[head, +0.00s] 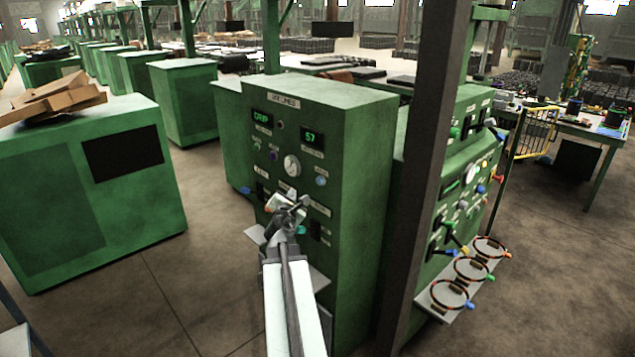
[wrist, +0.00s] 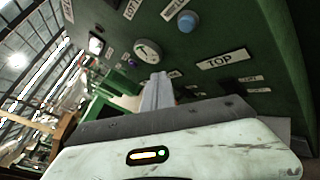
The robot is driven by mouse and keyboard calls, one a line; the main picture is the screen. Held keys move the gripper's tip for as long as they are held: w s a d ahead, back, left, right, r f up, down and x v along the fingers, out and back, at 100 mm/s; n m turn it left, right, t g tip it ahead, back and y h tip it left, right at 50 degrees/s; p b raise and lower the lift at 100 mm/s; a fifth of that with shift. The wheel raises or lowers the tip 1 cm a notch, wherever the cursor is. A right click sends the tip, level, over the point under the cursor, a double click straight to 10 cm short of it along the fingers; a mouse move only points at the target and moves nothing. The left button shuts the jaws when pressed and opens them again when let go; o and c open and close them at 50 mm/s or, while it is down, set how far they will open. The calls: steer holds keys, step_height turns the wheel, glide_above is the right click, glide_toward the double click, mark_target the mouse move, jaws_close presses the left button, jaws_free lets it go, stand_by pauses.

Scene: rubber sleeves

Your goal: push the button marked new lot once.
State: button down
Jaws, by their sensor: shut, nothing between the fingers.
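A green control cabinet (head: 345,150) stands in front of me. Its face carries lit displays, a white dial (head: 292,166), small buttons and label plates. A light blue button (head: 321,181) is right of the dial; it also shows in the wrist view (wrist: 187,21). A purple button (head: 274,155) is left of the dial. The small labels are mostly too blurred to read, so I cannot tell which button is marked new lot. My gripper (head: 288,206) is shut and empty, in front of the panel below the dial. Its closed fingers (wrist: 157,92) point at the panel in the wrist view.
A dark post (head: 428,170) stands right of the cabinet. Beyond it is another green panel with levers and a shelf (head: 437,297) of ringed sleeves. A green box (head: 95,190) with cardboard on top is at the left. The floor between it and the cabinet is clear.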

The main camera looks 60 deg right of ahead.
mark_target(320, 181)
steer(key=shift+d, duration=0.1)
steer(key=s+d, duration=0.2)
steer(key=d, duration=0.6)
steer(key=shift+s, duration=0.35)
steer(key=shift+d, duration=0.1)
stand_by(1.7)
steer(key=shift+s+d, duration=0.15)
steer(key=shift+d, duration=0.15)
steer(key=shift+s+d, duration=0.1)
steer(key=shift+d, duration=0.25)
stand_by(0.5)
steer(key=shift+a, duration=0.1)
steer(key=shift+w+a, duration=0.25)
steer(key=shift+a, duration=0.4)
